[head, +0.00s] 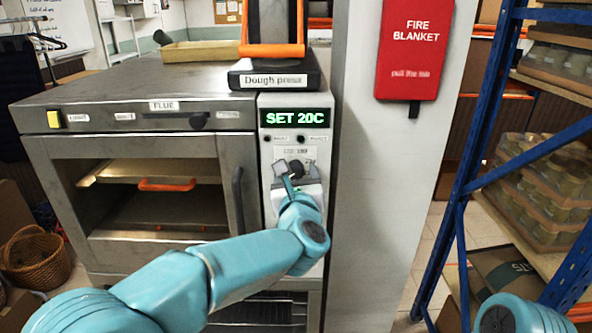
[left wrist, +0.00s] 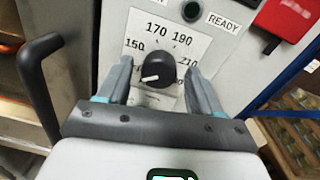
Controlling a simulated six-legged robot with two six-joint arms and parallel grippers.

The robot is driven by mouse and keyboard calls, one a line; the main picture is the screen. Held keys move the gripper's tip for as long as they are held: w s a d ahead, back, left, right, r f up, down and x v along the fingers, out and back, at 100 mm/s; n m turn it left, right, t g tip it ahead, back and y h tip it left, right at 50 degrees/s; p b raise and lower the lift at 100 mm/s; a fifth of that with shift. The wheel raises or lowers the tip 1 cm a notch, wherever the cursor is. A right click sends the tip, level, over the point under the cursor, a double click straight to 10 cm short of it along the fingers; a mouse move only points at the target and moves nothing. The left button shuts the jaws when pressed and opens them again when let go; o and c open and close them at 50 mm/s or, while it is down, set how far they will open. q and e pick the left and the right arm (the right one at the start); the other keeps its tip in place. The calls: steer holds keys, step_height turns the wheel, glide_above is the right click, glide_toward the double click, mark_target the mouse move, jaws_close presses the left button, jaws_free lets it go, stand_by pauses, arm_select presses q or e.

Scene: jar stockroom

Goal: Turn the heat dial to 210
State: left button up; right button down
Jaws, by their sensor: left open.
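The heat dial (left wrist: 156,69) is a round black knob on the oven's control panel; it also shows dark in the head view (head: 297,167). Its white pointer points left and slightly down, below the 150 mark. The printed scale (left wrist: 168,42) shows 150, 170, 190 and 210, with 210 on the right. The display (head: 294,118) reads SET 20C in green. My left gripper (head: 295,171) is open at the panel. In the left wrist view its fingers (left wrist: 159,67) stand on either side of the dial, with gaps visible. My right gripper is out of view.
The oven door handle (head: 238,200) stands left of the panel and also shows in the left wrist view (left wrist: 40,85). A dough press (head: 275,78) sits on top. A red fire blanket (head: 413,45) hangs right. Blue shelving (head: 482,120) with jars stands far right.

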arm_select(q)
steer(key=shift+s+r, duration=0.1)
steer(key=shift+s, duration=0.05)
steer(key=shift+a, duration=0.15)
steer(key=shift+c, duration=0.6)
steer(key=c, duration=0.9)
steer(key=shift+c, duration=0.2)
